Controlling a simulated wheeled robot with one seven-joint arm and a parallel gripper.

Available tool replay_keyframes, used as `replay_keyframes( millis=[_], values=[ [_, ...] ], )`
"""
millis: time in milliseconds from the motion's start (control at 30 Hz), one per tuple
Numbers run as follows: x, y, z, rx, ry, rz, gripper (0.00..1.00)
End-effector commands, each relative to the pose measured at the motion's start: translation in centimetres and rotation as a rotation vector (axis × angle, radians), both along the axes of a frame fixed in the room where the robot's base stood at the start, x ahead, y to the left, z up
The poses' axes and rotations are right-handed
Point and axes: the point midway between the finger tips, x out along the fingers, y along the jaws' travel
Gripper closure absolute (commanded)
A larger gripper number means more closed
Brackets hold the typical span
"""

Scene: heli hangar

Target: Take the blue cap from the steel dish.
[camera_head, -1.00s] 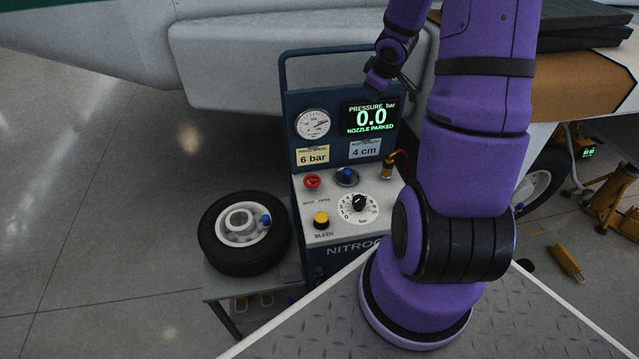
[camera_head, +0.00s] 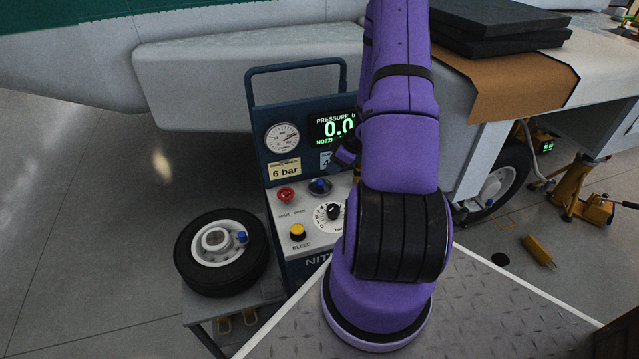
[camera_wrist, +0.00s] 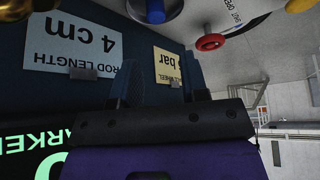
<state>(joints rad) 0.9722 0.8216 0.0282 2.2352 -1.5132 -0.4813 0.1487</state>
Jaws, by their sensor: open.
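The blue cap (camera_head: 320,186) sits in the small round steel dish (camera_head: 312,193) on the cart's sloping panel, between the red knob and my arm. In the wrist view the cap (camera_wrist: 156,8) is at the top edge, partly cut off, with the dish's rim (camera_wrist: 172,17) around it. My gripper (camera_wrist: 156,78) is open and empty, its two fingers apart in front of the cart's upright label face, the cap beyond the fingertips in the picture. In the head view my arm hides the fingers.
The nitrogen cart's panel carries a red knob (camera_head: 286,195), a yellow button (camera_head: 297,232) and a dial (camera_head: 333,212) close to the dish. A wheel (camera_head: 221,252) with another blue cap (camera_head: 241,237) lies on a low stand at left. The upright display (camera_head: 338,129) rises behind the panel.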

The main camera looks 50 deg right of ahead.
Motion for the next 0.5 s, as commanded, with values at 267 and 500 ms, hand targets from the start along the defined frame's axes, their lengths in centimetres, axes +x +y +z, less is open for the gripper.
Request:
replay_keyframes(
  millis=[267,500],
  values=[
    [0.8,0.7,-2.7,0.018,-0.002,0.004,0.59],
    [2.1,1.2,-5.0,0.015,-0.002,0.004,0.59]
  ],
)
